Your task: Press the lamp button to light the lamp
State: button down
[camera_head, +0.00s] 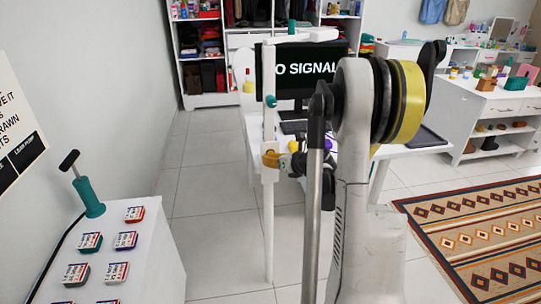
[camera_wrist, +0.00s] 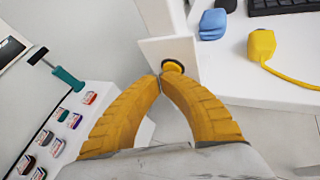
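The lamp (camera_head: 268,120) is a thin white stand with teal joints, and its white arm reaches right at the top. I see no glow from it. In the wrist view the lamp button (camera_wrist: 173,66) is a yellow disc in a black ring on a white plate (camera_wrist: 152,48). My gripper (camera_wrist: 160,80) has yellow ribbed fingers whose tips meet, with nothing between them. The tips lie just below and left of the button and partly overlap its ring in the picture; I cannot tell whether they touch it.
The white desk (camera_head: 400,150) holds a "NO SIGNAL" monitor (camera_head: 305,70); a blue object (camera_wrist: 212,24) and yellow mouse (camera_wrist: 262,45) lie near the plate. A side table (camera_head: 150,265) with a teal lever (camera_head: 88,198) stands left. Tiled floor is clear between.

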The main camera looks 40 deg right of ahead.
jog(key=shift+w+d, duration=0.1)
jog(key=shift+w, duration=0.05)
dwell(0.5)
jog(key=shift+s+a, duration=0.45)
jog(key=shift+s, duration=0.25)
jog(key=shift+s, duration=0.1)
jog(key=s+a, duration=0.1)
jog(key=s, duration=0.1)
jog(key=s+a+b, duration=0.1)
jog(key=s, duration=0.1)
jog(key=shift+a, duration=0.35)
dwell(0.5)
